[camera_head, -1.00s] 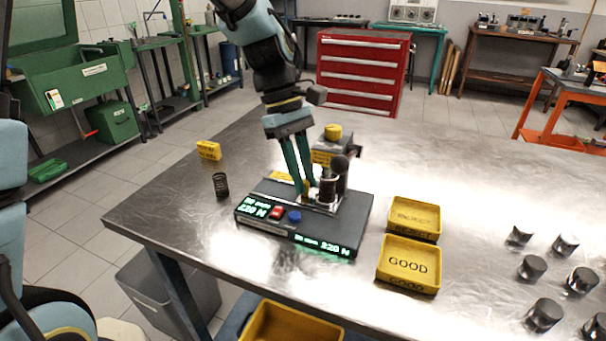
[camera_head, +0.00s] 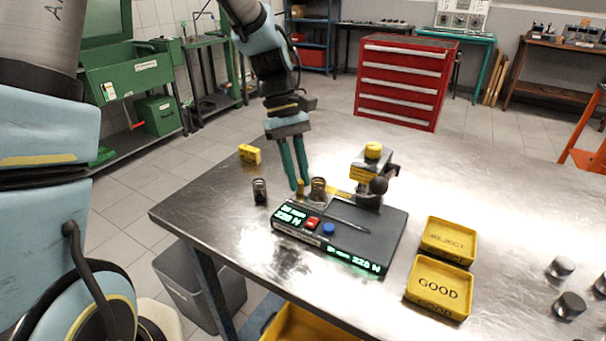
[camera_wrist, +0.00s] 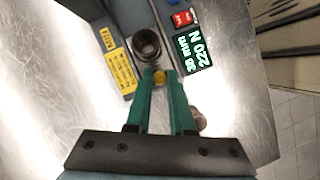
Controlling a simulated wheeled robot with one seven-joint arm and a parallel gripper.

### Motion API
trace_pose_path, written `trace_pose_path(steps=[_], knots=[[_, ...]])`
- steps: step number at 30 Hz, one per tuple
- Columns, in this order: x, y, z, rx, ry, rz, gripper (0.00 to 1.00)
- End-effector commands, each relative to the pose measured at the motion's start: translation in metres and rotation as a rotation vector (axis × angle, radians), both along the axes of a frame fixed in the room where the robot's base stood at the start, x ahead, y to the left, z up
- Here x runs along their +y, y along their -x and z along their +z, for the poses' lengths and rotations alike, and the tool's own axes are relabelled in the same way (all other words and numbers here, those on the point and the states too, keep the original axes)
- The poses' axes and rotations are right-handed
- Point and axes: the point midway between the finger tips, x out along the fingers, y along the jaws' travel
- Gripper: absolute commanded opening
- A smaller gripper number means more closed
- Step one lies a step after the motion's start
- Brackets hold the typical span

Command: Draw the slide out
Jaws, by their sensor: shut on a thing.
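The spring tester (camera_head: 345,245) is a dark box with green displays, a red and a blue button, and a press head (camera_head: 372,172) with a yellow cap and a black ball knob. A coil spring (camera_head: 318,190) stands toward the tester's left end, clear of the press head; it also shows in the wrist view (camera_wrist: 146,44). My gripper (camera_head: 298,190) is shut on the slide's small yellow knob (camera_wrist: 160,77), beside this spring. The slide's plate is mostly hidden by the spring and my fingers.
Another spring (camera_head: 260,190) stands on the steel bench left of my gripper. A yellow block (camera_head: 249,154) is behind it. The yellow REJECT tray (camera_head: 449,242) and GOOD tray (camera_head: 438,288) lie right of the tester. Dark cylinders (camera_head: 569,305) stand farther right.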

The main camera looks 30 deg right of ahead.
Motion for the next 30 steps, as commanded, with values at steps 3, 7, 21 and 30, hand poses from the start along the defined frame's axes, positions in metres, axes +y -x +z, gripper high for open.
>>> trace_pose_path(steps=[3, 7, 21, 30], knots=[[0.002, -0.005, 0.000, -0.008, -0.001, 0.006, 0.30], [0.002, -0.004, 0.000, -0.007, -0.001, 0.005, 0.44], [0.001, -0.008, 0.011, -0.008, 0.002, 0.004, 0.51], [0.003, -0.030, 0.064, -0.009, 0.002, 0.006, 0.51]])
